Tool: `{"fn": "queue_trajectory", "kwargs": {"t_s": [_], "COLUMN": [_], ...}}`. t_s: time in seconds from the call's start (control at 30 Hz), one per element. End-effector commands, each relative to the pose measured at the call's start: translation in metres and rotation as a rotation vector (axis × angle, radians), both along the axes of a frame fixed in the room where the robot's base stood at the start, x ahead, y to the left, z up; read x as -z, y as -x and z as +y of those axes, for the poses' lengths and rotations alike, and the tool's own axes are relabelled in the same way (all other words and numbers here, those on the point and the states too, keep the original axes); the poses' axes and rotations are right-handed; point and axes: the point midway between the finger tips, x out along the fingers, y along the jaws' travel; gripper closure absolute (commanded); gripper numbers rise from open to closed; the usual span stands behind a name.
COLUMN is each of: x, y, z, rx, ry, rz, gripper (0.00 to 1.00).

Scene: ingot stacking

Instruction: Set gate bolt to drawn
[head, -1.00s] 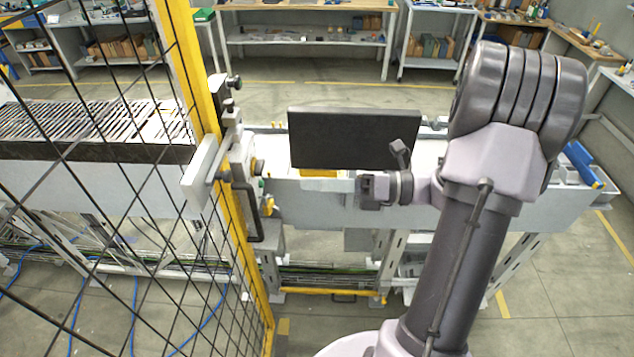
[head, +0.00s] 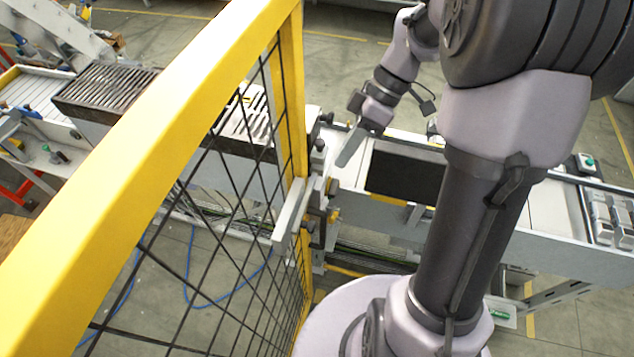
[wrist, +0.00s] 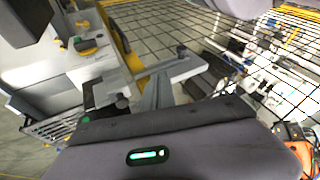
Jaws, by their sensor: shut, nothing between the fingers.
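The gate (head: 262,130) is a yellow frame with black mesh. Its latch hardware (head: 318,190) sits on the post at the conveyor side, with dark knobs (head: 320,146) and a pale flat plate (head: 289,212). In the wrist view a pale bracket (wrist: 178,72) with a dark knob (wrist: 181,50) lies just beyond my fingers, and another dark knob (wrist: 122,101) shows left of them. My gripper (head: 346,154) is shut and empty, pointing down just right of the latch; its fingers also show in the wrist view (wrist: 160,78). I cannot tell which part is the bolt or its position.
A slatted grate (head: 110,85) lies left, beyond the gate. The gate mesh fills the left foreground. Open floor (head: 335,50) lies behind the conveyor.

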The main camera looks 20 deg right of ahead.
Motion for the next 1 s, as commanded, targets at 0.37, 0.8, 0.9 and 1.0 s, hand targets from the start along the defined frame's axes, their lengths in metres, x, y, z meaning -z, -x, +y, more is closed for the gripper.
{"fn": "queue_trajectory", "kwargs": {"t_s": [0.37, 0.8, 0.9, 1.0], "x": [0.069, 0.085, 0.085, 0.085], "y": [0.012, 0.044, 0.044, 0.044], "z": [0.043, 0.069, 0.069, 0.069], "rx": [0.005, 0.008, 0.008, 0.008], "ry": [-0.005, -0.003, -0.003, -0.003], "rz": [0.007, 0.005, 0.005, 0.005], "gripper": [1.0, 1.0, 1.0, 1.0]}}
